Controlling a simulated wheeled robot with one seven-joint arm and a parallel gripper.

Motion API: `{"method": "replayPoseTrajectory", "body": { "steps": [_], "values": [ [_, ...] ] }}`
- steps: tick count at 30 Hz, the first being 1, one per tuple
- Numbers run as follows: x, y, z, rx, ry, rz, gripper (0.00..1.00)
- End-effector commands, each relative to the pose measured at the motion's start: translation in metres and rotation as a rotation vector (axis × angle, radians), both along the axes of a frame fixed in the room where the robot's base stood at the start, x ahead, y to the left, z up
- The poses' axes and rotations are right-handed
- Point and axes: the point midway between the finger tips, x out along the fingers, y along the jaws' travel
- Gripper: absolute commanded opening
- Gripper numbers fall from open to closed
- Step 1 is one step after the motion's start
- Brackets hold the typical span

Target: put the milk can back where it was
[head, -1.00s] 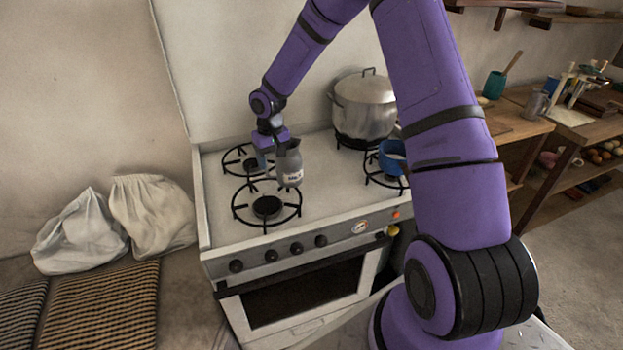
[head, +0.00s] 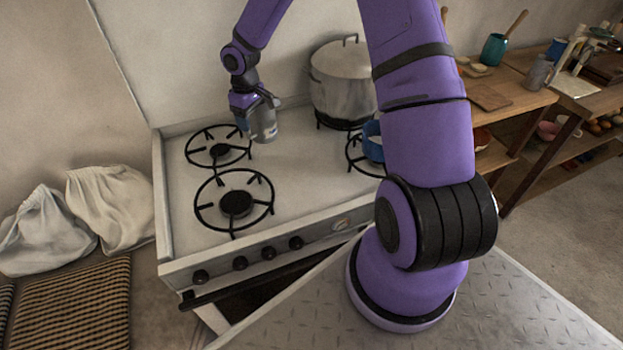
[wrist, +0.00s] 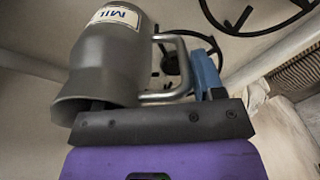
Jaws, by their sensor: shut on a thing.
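The milk can (head: 264,124) is a small grey metal jug with a side handle and a pale label. My gripper (head: 244,113) is shut on it at the back left part of the stove top, just right of the rear left burner. In the wrist view the can (wrist: 112,58) fills the upper left, its label reading "MIL" and its handle on the right. A blue finger of my gripper (wrist: 207,74) shows beside the handle; the other finger is mostly hidden. I cannot tell whether the can's base touches the stove.
The white stove (head: 183,243) has bare left burners. A big lidded pot (head: 343,82) stands at the back right, with a blue pot (head: 373,142) in front, partly behind my arm. Another grey jug (head: 537,72) stands on the bench at right. White sacks (head: 110,208) lie left.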

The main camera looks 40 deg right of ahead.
Motion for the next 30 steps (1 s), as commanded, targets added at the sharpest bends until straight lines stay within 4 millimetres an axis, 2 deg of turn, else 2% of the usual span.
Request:
{"method": "replayPoseTrajectory", "body": {
  "steps": [5, 30],
  "values": [
    [-0.010, -0.013, 0.002, -0.001, -0.001, 0.175, 0.21],
    [-0.073, -0.074, 0.008, -0.009, -0.005, 1.303, 0.21]
  ]
}}
